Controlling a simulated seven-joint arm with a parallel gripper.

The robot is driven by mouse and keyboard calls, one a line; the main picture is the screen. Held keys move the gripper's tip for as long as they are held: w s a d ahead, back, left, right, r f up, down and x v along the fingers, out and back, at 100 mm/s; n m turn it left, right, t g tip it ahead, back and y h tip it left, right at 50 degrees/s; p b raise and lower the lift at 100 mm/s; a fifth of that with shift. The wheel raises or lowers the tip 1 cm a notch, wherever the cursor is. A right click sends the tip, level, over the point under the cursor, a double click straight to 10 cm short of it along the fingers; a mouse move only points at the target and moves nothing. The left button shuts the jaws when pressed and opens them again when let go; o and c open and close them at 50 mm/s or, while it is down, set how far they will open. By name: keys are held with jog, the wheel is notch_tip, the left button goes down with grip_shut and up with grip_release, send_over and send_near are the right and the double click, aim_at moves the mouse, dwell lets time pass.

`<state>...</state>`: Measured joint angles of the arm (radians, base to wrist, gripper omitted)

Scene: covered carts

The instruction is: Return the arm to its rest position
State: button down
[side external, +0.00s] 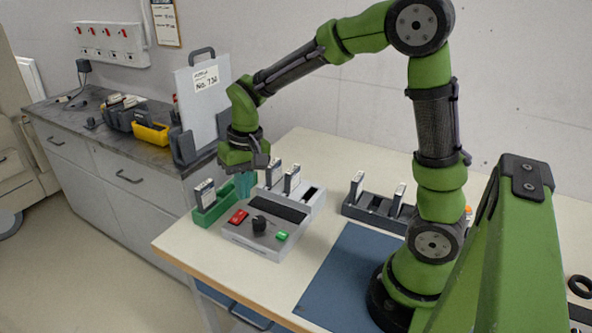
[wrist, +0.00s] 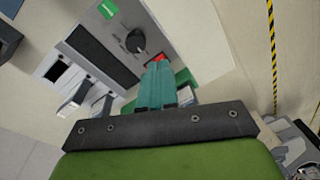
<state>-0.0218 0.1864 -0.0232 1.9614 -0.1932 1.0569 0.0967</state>
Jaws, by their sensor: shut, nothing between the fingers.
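My gripper (side external: 244,186) hangs from the green arm, which reaches left across the table. Its teal fingers point down close to the green holder and the grey control box, and part of them is hidden behind these in the side view. In the wrist view, the fingers of my gripper (wrist: 156,84) are together with nothing between them. They show over the space by the grey box's red switch and the green holder (wrist: 184,78).
The grey control box (side external: 268,240) has a black knob. The green holder (side external: 210,214) bears one upright cartridge. A pale holder (side external: 310,208) with cartridges stands behind the box. A dark rack (side external: 372,215) stands right. The blue mat (side external: 345,262) is clear.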

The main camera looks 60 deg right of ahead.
jog(key=s+a+r+n+t+y, duration=0.1)
jog(key=s+a+r+t, duration=0.1)
jog(key=s+r+t, duration=0.4)
jog(key=shift+s+r, duration=2.15)
jog(key=shift+s, duration=2)
